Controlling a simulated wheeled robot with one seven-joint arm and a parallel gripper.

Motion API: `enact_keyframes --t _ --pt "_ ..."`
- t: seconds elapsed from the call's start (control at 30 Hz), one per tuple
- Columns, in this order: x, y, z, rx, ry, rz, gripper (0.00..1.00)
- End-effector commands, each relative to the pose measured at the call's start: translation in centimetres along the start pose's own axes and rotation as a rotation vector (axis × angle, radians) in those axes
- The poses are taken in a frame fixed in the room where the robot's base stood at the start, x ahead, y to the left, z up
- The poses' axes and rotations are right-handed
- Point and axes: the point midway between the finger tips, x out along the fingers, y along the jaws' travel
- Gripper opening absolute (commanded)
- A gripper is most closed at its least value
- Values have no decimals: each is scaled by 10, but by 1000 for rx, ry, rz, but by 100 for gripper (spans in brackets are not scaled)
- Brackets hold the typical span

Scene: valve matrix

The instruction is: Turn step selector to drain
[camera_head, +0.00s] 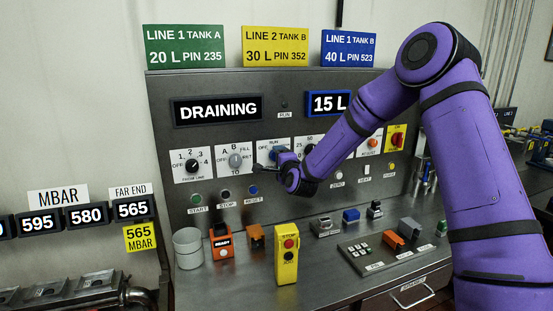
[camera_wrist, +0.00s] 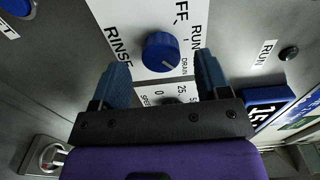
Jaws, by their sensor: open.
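The step selector is a round blue knob (camera_wrist: 160,52) on a white plate, with the words RINSE, OFF, RUN and DRAIN around it in the wrist view. A light mark on the knob seems to point toward the small word DRAIN, but it is faint. My gripper (camera_wrist: 161,63) is open, with one blue-grey finger on each side of the knob; I cannot tell whether they touch it. In the head view my gripper (camera_head: 271,160) is at the panel and covers most of the selector (camera_head: 283,149). A display (camera_head: 218,110) reads DRAINING.
A grey A/B knob (camera_head: 236,160) and a black numbered knob (camera_head: 193,166) are left of the selector. An orange knob (camera_head: 372,143) and a red-yellow switch (camera_head: 397,139) are to the right. A yellow stop box (camera_head: 287,255) and other items stand on the bench below.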

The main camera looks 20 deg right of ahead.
Motion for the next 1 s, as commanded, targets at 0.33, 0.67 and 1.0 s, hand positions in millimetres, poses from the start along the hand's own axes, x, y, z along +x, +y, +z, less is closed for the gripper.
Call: enact_keyframes --t 0.33,0.67,1.0 --pt "-62 0 0 0 0 2 69" --pt "-79 0 0 1 1 1 69" --pt "-79 0 0 0 0 1 69"
